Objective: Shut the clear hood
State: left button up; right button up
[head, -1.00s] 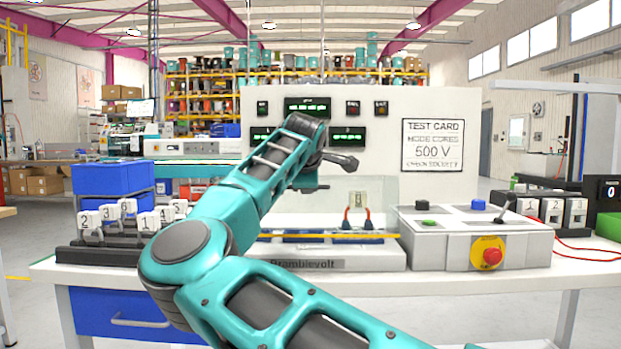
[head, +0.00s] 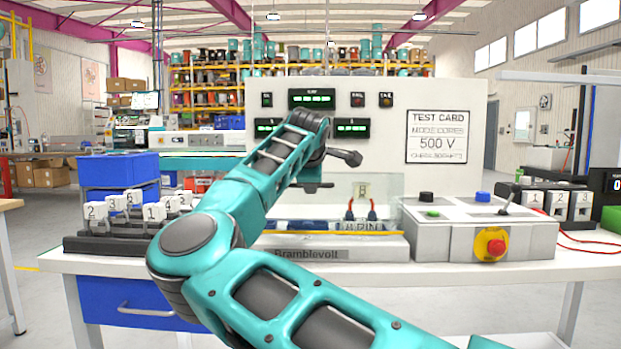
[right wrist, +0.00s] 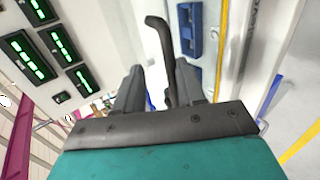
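The clear hood (head: 388,188) is a see-through pane in the head view. It rises over the tray at the front of the tester; its exact tilt is hard to tell. My right arm crosses the head view, and its gripper (head: 316,172) is at the pane's upper left. In the right wrist view, the two grey fingers of my right gripper (right wrist: 160,68) stand apart. A dark bent bar (right wrist: 156,38) shows between them, nearer the right finger; I cannot tell if they touch. The bar also shows in the head view (head: 344,157). My left gripper is out of view.
A grey control box (head: 455,240) with a red stop button (head: 491,245) stands right of the tray. Numbered white blocks (head: 125,210) stand on a dark rack at left, before blue bins (head: 118,170). The tester panel (head: 385,115) rises behind. My arm hides part of the tray.

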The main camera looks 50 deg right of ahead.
jog(key=shift+r, duration=0.2)
jog(key=p+v, duration=0.1)
jog(key=v, duration=1.1)
jog(key=shift+s+a, duration=0.25)
jog(key=shift+a, duration=0.05)
